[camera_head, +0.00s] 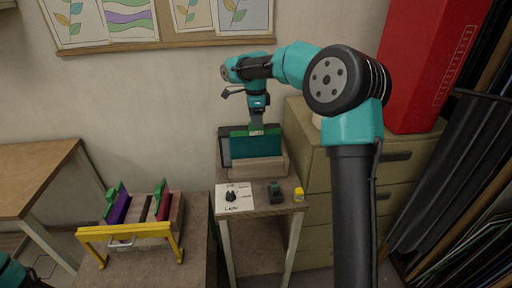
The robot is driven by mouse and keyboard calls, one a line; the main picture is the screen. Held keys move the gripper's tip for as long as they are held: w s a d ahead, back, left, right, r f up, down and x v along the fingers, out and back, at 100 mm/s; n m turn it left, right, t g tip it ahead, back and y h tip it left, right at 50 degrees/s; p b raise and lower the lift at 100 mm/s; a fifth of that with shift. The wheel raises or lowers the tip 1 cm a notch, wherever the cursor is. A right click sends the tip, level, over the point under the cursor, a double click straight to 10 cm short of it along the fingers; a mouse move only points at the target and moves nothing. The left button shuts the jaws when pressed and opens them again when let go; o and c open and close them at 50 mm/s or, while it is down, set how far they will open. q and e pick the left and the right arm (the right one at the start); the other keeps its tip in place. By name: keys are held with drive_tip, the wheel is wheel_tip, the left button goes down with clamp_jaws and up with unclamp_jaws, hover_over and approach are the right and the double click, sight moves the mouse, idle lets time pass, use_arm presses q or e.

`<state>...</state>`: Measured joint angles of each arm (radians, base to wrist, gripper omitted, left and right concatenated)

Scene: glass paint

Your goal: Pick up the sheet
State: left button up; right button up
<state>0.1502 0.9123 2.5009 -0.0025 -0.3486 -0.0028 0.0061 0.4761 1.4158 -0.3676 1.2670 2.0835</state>
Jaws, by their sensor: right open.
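A dark teal sheet (250,147) stands upright in a slotted wooden block (262,168) on the small middle table, with a darker panel behind it. A green strip or clip runs along its top edge. My right gripper (257,129) points down at the middle of that top edge. It is open; whether its fingers straddle the edge is too small to tell. Only a bit of my left arm shows at the bottom left corner, and its gripper is out of view.
A rack (172,215) with purple and red sheets and a yellow frame (125,232) stands on the left table. On the middle table are a white dial card (242,204), a dark green-topped device (275,193) and a yellow block (299,194). A drawer cabinet (405,175) stands right.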

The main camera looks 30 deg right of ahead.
sight(256, 130)
drive_tip(key=shift+w+d+f, duration=0.15)
drive_tip(key=shift+f, duration=2.4)
drive_tip(key=shift+c, duration=0.5)
clamp_jaws()
